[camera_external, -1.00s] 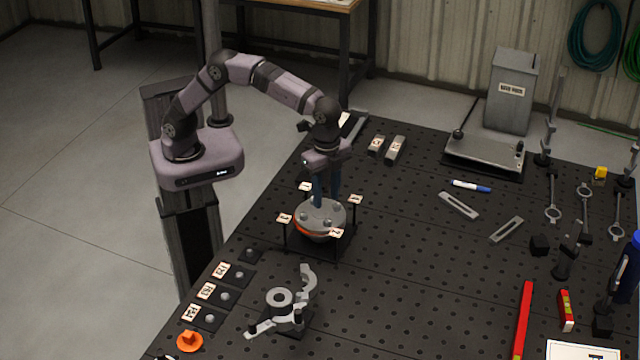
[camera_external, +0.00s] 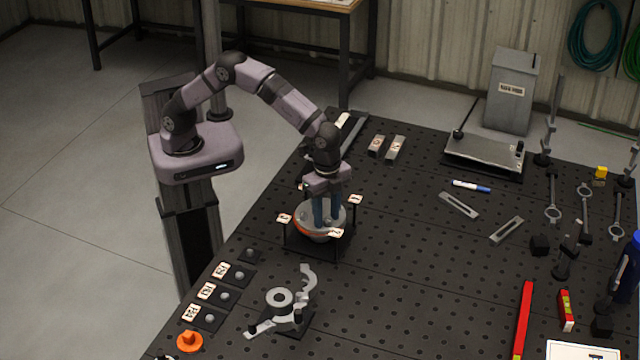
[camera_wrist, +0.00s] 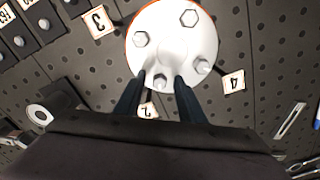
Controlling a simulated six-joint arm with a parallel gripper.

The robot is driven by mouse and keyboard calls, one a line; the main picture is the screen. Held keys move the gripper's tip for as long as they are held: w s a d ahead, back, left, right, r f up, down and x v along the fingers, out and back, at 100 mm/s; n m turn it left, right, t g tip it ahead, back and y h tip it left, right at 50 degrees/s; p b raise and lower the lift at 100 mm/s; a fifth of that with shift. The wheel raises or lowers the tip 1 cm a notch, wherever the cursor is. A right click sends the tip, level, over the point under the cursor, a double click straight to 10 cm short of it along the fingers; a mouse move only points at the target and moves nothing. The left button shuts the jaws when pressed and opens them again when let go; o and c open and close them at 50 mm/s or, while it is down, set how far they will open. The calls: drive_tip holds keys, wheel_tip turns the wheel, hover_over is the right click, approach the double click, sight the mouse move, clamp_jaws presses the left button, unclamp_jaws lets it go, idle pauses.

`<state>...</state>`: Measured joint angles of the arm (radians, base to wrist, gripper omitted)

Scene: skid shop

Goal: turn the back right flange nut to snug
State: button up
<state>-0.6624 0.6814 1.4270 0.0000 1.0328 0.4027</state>
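A round pale flange (camera_wrist: 172,45) with an orange edge sits on a dark stand; it also shows in the external view (camera_external: 307,224). In the wrist view, several hex nuts show on it: one at upper left (camera_wrist: 141,39), one at upper right (camera_wrist: 189,17), one at lower right (camera_wrist: 203,66) and one at the bottom (camera_wrist: 160,81). My gripper (camera_wrist: 160,79) points down over the flange, its dark fingers apart on either side of the bottom nut, near tag 2 (camera_wrist: 149,110). Gaps show beside that nut. In the external view, my gripper (camera_external: 327,222) hides part of the flange top.
Number tags 3 (camera_wrist: 100,22) and 4 (camera_wrist: 232,81) stand on posts around the flange. A grey clamp-like fixture (camera_external: 280,298) stands in front. Labelled dark pads (camera_external: 215,290) lie at left. The perforated table (camera_external: 400,260) is clear just right of the stand.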

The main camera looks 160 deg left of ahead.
drive_tip(key=shift+c, duration=0.6)
clamp_jaws()
drive_tip(key=shift+m, duration=0.4)
drive_tip(key=shift+w+a+m+p, duration=0.15)
drive_tip(key=shift+m+p, duration=0.15)
drive_tip(key=shift+m, duration=2.3)
drive_tip(key=shift+r, duration=0.1)
drive_tip(key=shift+o, duration=0.6)
unclamp_jaws()
